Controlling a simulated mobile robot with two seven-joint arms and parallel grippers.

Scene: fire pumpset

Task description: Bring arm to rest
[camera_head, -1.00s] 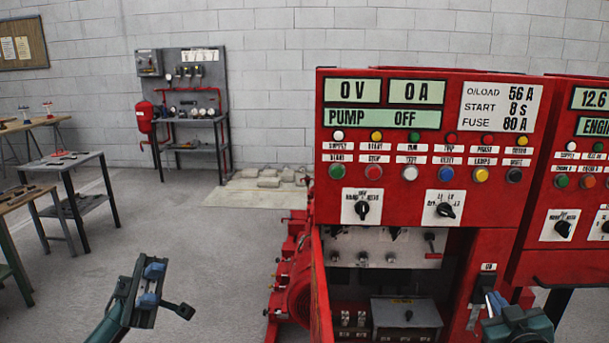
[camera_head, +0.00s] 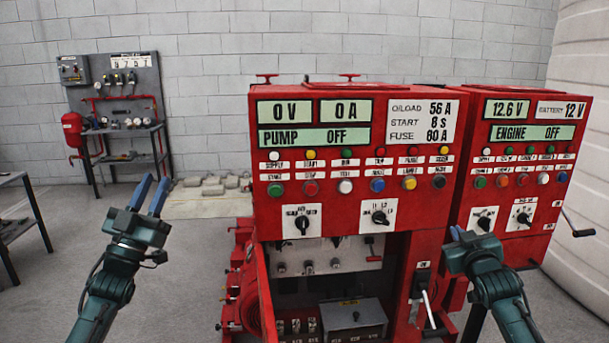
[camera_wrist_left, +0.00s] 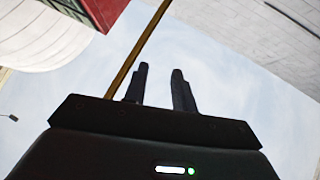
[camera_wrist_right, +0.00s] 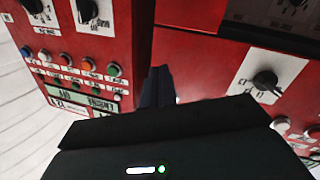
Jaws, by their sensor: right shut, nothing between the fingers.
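My left gripper (camera_head: 151,194) is raised at the left in the head view, its two fingers pointing up and apart with nothing between them. In the left wrist view its fingers (camera_wrist_left: 160,82) stand apart against a pale background. My right gripper (camera_head: 462,236) is in front of the gap between the two red cabinets, its fingers pointing up and away. In the right wrist view its fingers (camera_wrist_right: 158,86) are together and empty, close to the panel faces. I cannot tell whether they touch a panel.
The red pump cabinet (camera_head: 398,160) reads PUMP OFF, and the engine cabinet (camera_head: 545,225) beside it reads ENGINE OFF. A crank handle (camera_head: 580,231) sticks out at the right. A workbench (camera_head: 14,222) stands at the far left. The floor (camera_head: 190,270) around my left arm is clear.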

